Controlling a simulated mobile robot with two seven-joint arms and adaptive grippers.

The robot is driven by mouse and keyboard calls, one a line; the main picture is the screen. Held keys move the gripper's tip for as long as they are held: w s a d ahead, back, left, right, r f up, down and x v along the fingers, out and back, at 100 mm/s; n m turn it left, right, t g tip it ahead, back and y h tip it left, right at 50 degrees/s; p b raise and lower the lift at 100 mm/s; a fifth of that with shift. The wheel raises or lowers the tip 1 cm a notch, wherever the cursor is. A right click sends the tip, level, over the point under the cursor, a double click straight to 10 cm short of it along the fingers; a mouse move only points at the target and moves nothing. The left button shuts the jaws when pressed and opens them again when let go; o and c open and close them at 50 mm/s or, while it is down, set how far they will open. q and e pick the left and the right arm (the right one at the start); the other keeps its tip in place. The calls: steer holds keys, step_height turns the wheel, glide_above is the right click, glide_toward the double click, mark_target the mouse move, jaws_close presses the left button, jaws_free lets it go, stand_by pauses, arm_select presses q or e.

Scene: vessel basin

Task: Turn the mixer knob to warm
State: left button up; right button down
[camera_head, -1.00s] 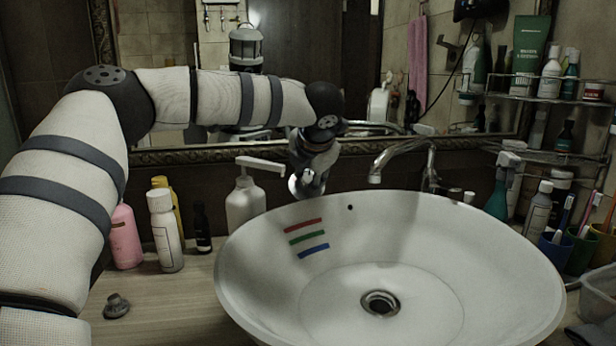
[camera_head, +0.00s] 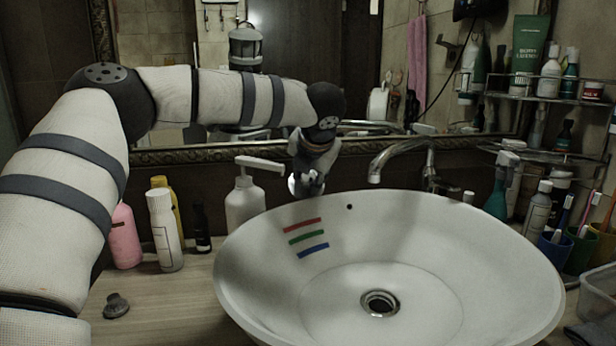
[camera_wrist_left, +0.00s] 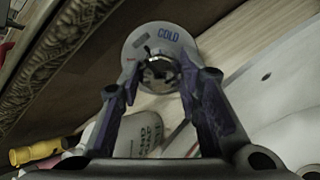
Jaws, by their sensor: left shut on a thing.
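The mixer knob (camera_wrist_left: 158,70) is a shiny metal knob on a round, pale dial plate (camera_wrist_left: 152,36) in the left wrist view. The plate carries a blue "COLD" label, a dark label too small to read, and a small red mark at its left edge. My left gripper (camera_wrist_left: 160,82) has its two fingers on either side of the knob, closed on it. In the head view my left gripper (camera_head: 312,182) is at the wall behind the basin's left rear rim and hides most of the knob. The knob's pointer direction cannot be made out.
The white basin (camera_head: 450,230) has red, green and blue stripes inside. The chrome faucet (camera_head: 400,150) stands right of my gripper. A white pump bottle (camera_head: 244,205) stands close on its left, beside several other bottles. A framed mirror is behind.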

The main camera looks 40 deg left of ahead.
arm_select(q)
steer(key=o, duration=1.1)
steer(key=shift+o, duration=0.2)
steer(key=v, duration=1.2)
